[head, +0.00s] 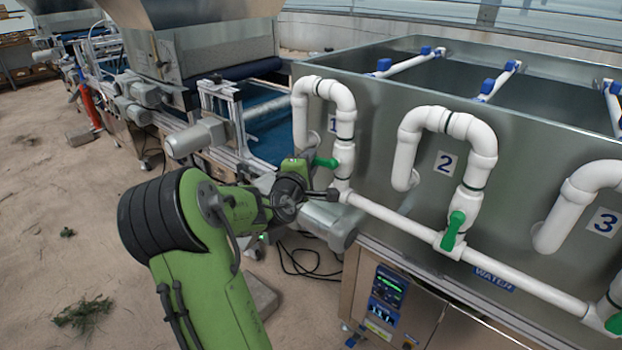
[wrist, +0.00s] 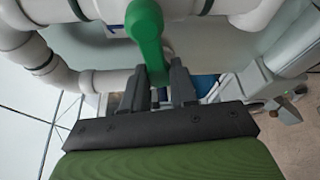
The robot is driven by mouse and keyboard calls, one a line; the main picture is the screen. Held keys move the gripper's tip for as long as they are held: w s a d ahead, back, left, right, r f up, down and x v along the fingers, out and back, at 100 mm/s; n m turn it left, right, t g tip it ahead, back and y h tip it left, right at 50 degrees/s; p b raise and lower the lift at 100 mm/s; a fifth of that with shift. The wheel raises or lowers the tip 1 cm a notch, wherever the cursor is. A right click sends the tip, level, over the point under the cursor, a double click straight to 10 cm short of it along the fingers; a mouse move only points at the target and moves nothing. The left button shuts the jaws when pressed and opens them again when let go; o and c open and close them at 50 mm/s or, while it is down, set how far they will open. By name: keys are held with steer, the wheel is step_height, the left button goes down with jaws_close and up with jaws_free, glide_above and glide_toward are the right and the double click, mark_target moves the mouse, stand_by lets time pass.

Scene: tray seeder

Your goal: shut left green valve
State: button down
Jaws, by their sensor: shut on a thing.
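The left green valve (head: 327,162) sits on the white pipe by the number 1 plate, and its handle sticks out to the left, across the upright pipe. In the wrist view the green handle (wrist: 147,30) hangs down with its lower end between the dark fingers of my gripper (wrist: 160,78). My gripper is shut on this handle. In the head view my gripper (head: 324,192) shows only in part, just below the handle, and the contact cannot be made out there.
A second green valve (head: 454,230) by number 2 has its handle along its pipe. A third green handle (head: 614,323) is at the right edge. The metal tank (head: 385,120) stands behind the pipes. A long white pipe (head: 400,222) runs below them. Sandy floor (head: 60,220) is open at left.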

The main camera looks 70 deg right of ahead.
steer(key=shift+r+m+h+b, duration=0.4)
steer(key=shift+m+b, duration=0.5)
steer(key=shift+b, duration=0.15)
steer(key=shift+r, duration=0.1)
steer(key=c, duration=0.9)
jaws_free()
steer(key=a+b, duration=0.1)
steer(key=a, duration=1.4)
steer(key=shift+w+a+b, duration=0.1)
steer(key=shift+a+b, duration=0.25)
steer(key=shift+a, duration=0.05)
